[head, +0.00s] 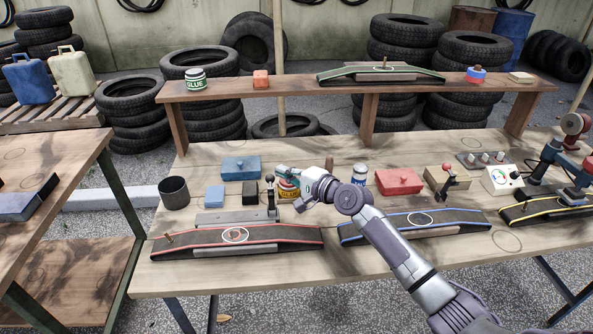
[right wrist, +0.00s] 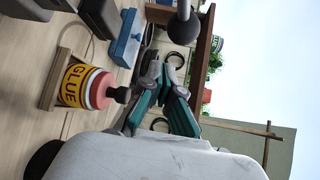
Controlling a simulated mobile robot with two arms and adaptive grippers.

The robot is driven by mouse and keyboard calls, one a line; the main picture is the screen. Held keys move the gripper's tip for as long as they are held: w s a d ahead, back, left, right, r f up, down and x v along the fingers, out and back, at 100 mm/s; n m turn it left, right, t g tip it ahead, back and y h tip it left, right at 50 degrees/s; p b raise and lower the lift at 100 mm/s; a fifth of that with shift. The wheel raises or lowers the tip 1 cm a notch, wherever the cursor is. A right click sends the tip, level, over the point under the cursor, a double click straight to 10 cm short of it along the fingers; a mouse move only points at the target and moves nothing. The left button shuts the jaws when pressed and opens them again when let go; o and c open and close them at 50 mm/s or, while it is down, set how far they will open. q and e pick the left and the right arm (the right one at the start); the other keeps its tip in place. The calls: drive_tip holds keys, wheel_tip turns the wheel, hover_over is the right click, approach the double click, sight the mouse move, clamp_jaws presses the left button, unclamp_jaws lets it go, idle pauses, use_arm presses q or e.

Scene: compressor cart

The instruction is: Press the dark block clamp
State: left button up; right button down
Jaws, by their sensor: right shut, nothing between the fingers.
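A clamp lever with a dark ball knob (head: 270,178) stands upright at the right end of a grey base (head: 225,218). A small dark block (head: 249,194) sits just left of the lever, behind the base. My right gripper (head: 284,170) is shut and empty, just right of the knob and in front of the yellow glue can. In the right wrist view the closed teal fingers (right wrist: 163,74) point toward the dark round knob (right wrist: 184,28), apart from it in the picture. I cannot tell their exact distance. My left gripper is not in view.
The glue can (right wrist: 82,88) stands close beside the fingers. A blue box (head: 240,168) and red box (head: 398,181) are behind. Ramps with a red edge (head: 190,240) and blue edge (head: 470,218) lie in front. A raised shelf (head: 330,88) spans the back.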

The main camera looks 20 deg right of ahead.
sight(271, 193)
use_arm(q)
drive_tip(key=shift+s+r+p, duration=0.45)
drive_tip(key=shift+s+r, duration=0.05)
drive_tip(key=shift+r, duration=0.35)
use_arm(e)
drive_tip(key=shift+s+a+r, duration=0.2)
drive_tip(key=shift+s+a, duration=0.25)
drive_tip(key=shift+s, duration=0.05)
drive_tip(key=shift+s+a+r, duration=0.15)
drive_tip(key=shift+s+a, duration=0.25)
drive_tip(key=shift+s, duration=0.1)
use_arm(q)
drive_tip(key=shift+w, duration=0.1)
